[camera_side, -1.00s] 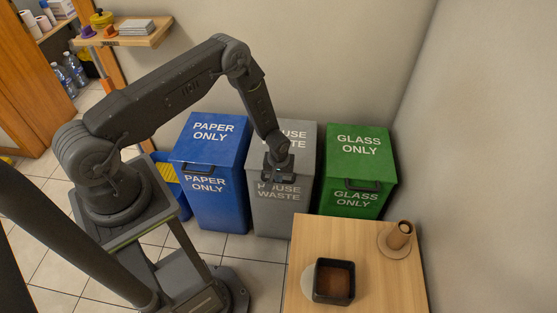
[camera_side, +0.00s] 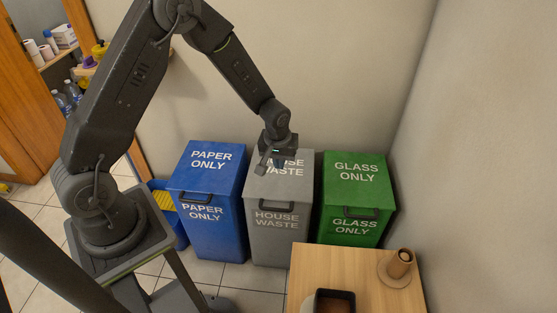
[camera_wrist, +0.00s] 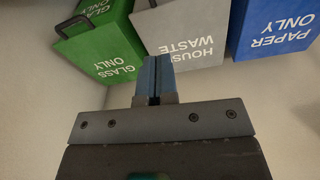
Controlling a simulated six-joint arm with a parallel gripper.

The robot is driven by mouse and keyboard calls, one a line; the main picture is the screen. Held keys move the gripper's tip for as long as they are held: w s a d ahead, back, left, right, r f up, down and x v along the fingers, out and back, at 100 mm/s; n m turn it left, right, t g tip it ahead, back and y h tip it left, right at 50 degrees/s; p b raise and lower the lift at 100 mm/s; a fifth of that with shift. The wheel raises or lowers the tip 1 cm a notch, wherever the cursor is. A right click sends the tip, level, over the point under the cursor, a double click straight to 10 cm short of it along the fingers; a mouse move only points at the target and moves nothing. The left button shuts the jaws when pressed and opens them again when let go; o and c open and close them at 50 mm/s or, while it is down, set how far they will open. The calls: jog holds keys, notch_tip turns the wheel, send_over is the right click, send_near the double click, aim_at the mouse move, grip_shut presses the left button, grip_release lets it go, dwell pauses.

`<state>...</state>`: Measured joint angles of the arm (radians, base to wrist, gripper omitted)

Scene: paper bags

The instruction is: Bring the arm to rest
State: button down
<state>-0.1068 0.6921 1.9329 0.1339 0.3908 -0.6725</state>
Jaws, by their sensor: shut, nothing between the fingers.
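My gripper (camera_side: 264,166) is in front of the lid of the grey house waste bin (camera_side: 275,235) in the side view, and it looks empty. In the wrist view my gripper (camera_wrist: 153,62) shows its two blue-grey fingers together, with nothing between them. The grey bin (camera_wrist: 190,45) appears beyond the fingertips there. My arm is raised, with its elbow at the top of the side view.
A blue paper bin (camera_side: 208,225) stands left of the grey bin and a green glass bin (camera_side: 350,190) right of it. A wooden table (camera_side: 340,265) at the front right holds a dark square container (camera_side: 349,296) and a brown cup (camera_side: 399,263). A shelf unit stands at far left.

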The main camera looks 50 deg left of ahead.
jog(key=s+d+r+m+t, duration=0.1)
jog(key=s+r+m, duration=0.15)
jog(key=r, duration=0.75)
jog(key=s+d+r+m+t, duration=0.15)
jog(key=s+r, duration=0.25)
jog(key=r, duration=0.5)
jog(key=s+d+r+m+t, duration=0.1)
jog(key=s+r, duration=0.3)
jog(key=s, duration=0.4)
jog(key=s+d+r+m, duration=0.2)
jog(key=s+r, duration=0.3)
jog(key=s, duration=0.3)
jog(key=shift+m+t+h, duration=0.3)
jog(key=shift+t+h, duration=0.05)
jog(key=shift+h, duration=0.05)
jog(key=shift+r, duration=0.1)
